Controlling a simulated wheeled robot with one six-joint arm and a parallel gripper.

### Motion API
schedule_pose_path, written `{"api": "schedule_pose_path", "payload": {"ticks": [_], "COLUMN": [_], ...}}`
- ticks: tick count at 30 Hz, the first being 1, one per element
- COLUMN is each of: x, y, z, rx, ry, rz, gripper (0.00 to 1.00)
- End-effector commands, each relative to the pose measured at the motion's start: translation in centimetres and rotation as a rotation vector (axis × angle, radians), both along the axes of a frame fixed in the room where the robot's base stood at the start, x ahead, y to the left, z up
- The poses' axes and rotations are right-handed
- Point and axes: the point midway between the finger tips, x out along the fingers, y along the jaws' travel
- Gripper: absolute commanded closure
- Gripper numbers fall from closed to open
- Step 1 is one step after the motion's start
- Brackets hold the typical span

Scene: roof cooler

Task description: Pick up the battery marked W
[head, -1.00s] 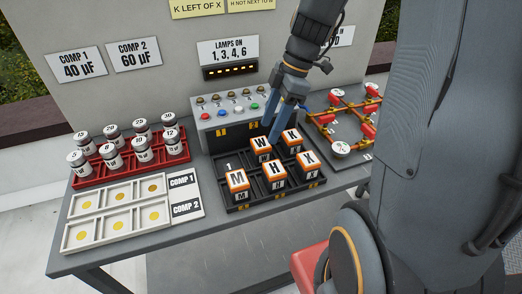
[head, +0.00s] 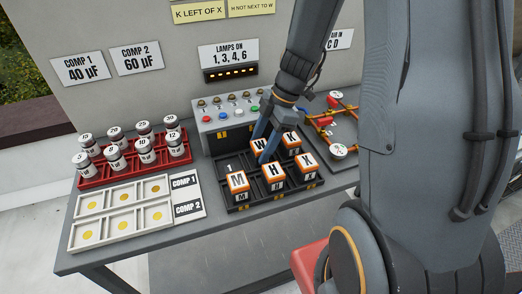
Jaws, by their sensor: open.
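The battery marked W (head: 258,146) is a white, orange and black block in the back row of a black tray (head: 238,208). My gripper (head: 264,146) points down at it with its blue fingers open. One finger is at its far side and the other passes in front of its right part, hiding some of it. I cannot tell whether the fingers touch it. Similar batteries stand close by: K (head: 291,141) to the right, H (head: 273,172) in front, M (head: 238,182) at the front left and X (head: 305,163) at the front right.
An empty slot marked 1 (head: 229,167) is left of W. A panel with coloured buttons (head: 212,131) stands behind the tray. A red rack (head: 110,176) of jars and a white tray (head: 112,238) are at left. An orange-barred board (head: 325,122) is at right.

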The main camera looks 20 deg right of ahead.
Motion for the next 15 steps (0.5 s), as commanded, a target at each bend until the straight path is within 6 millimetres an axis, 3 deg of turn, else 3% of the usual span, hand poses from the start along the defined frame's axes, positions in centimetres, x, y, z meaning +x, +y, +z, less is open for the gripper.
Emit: {"api": "schedule_pose_path", "payload": {"ticks": [9,15], "x": [0.0,0.0], "y": [0.19,0.19], "z": [-0.49,-0.47], "rx": [-0.001,-0.001], "ry": [0.0,0.0], "rz": [0.001,0.001], "gripper": [0.47,0.79]}}
